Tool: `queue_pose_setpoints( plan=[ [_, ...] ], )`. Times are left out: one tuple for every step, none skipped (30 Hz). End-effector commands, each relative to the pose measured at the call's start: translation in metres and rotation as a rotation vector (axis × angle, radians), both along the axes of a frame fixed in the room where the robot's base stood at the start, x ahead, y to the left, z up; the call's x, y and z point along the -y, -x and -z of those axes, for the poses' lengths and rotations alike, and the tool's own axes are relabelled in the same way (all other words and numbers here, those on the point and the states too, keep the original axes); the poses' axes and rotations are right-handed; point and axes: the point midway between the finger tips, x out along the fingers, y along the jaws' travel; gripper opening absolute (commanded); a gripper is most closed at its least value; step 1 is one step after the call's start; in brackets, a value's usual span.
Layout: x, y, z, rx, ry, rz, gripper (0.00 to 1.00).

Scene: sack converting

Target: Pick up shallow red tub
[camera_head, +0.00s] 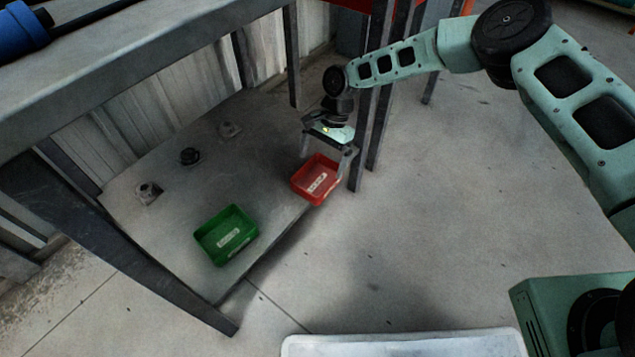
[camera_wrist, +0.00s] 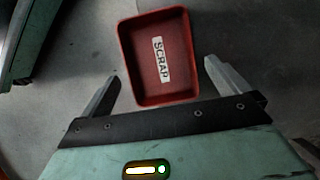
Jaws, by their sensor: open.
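The shallow red tub (camera_head: 306,190) sits near the right corner of a low grey shelf under a workbench. In the wrist view the red tub (camera_wrist: 181,80) carries a white label reading SCRAP and looks empty. My gripper (camera_head: 323,165) is open just above and behind the tub in the head view. In the wrist view my gripper's fingers (camera_wrist: 160,82) are spread, with the tub's near end between or just beyond them. I see no contact, and the exact height gap cannot be told.
A green tub (camera_head: 227,252) with a label stands on the low shelf (camera_head: 180,185), left of the red one. Several small dark and grey parts (camera_head: 190,156) lie farther back. Dark metal posts (camera_head: 378,100) rise right beside my gripper. The bench top (camera_head: 110,65) overhangs the shelf.

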Motion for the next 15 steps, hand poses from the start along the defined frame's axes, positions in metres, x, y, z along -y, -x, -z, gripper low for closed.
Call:
queue_pose_setpoints(
  plan=[
    [-0.001, 0.001, 0.003, 0.001, -0.001, 0.000, 1.00],
    [-0.001, 0.001, 0.005, 0.000, -0.002, -0.001, 1.00],
    [-0.002, 0.003, 0.009, -0.001, -0.001, -0.001, 1.00],
    [-0.002, 0.004, 0.012, -0.001, -0.002, -0.001, 1.00],
    [-0.003, 0.005, 0.017, -0.002, -0.001, -0.001, 1.00],
    [-0.005, 0.008, 0.023, -0.003, -0.003, -0.001, 1.00],
    [-0.006, 0.009, 0.028, -0.002, -0.002, -0.002, 1.00],
    [-0.007, 0.011, 0.032, -0.002, -0.002, -0.001, 1.00],
    [-0.008, 0.012, 0.036, -0.002, -0.002, -0.002, 1.00],
    [-0.009, 0.013, 0.040, -0.001, -0.002, -0.001, 1.00],
    [-0.010, 0.014, 0.043, -0.001, -0.002, -0.001, 1.00],
    [-0.011, 0.016, 0.046, -0.002, -0.001, 0.000, 1.00],
    [-0.012, 0.016, 0.047, 0.000, -0.001, 0.000, 1.00],
    [-0.012, 0.016, 0.049, 0.001, -0.001, -0.001, 1.00],
    [-0.012, 0.017, 0.049, 0.002, -0.001, 0.000, 1.00]
  ],
)
